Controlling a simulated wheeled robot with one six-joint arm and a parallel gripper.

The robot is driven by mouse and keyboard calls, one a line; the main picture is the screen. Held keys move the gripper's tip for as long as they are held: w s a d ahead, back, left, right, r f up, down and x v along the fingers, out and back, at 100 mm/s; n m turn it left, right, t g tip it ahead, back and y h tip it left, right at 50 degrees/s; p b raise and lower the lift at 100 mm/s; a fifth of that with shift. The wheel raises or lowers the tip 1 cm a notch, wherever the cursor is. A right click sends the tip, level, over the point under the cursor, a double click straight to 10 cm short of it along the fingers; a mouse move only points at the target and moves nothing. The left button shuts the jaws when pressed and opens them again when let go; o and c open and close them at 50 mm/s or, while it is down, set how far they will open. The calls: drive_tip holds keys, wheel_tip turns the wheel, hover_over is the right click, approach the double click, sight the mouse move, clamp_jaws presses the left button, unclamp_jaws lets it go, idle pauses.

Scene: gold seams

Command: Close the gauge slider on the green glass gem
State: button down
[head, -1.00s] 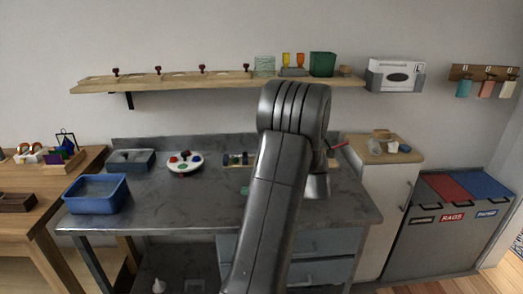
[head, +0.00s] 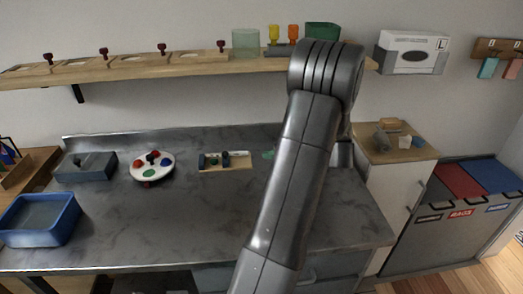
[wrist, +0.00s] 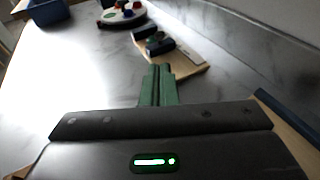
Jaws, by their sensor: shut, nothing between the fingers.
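The gauge (head: 240,161) is a pale wooden board with dark blue blocks on the worktop, left of my arm. It also shows ahead of my fingers in the wrist view (wrist: 190,66). The green glass gem (head: 214,161) seems to sit between the left block and the slider (head: 226,160); whether they touch it I cannot tell. In the wrist view the slider (wrist: 160,46) is the nearer dark block. My gripper (wrist: 160,70) has green fingers, held together and empty, pointing at the gauge's near end. In the head view its fingertips (head: 268,154) show right of the gauge.
A round white dish (head: 138,170) with coloured pieces stands left of the gauge. A grey tray (head: 70,168) and a blue bin (head: 66,225) are farther left. The shelf (head: 120,70) runs above along the wall. The worktop's front middle is clear.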

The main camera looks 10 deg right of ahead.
sight(228, 161)
drive_tip(key=x, duration=1.3)
drive_tip(key=shift+f, duration=0.1)
drive_tip(key=shift+s+a, duration=0.1)
drive_tip(key=shift+a, duration=1.35)
drive_tip(key=shift+d, duration=0.1)
drive_tip(key=p+v, duration=0.1)
drive_tip(key=v, duration=1.3)
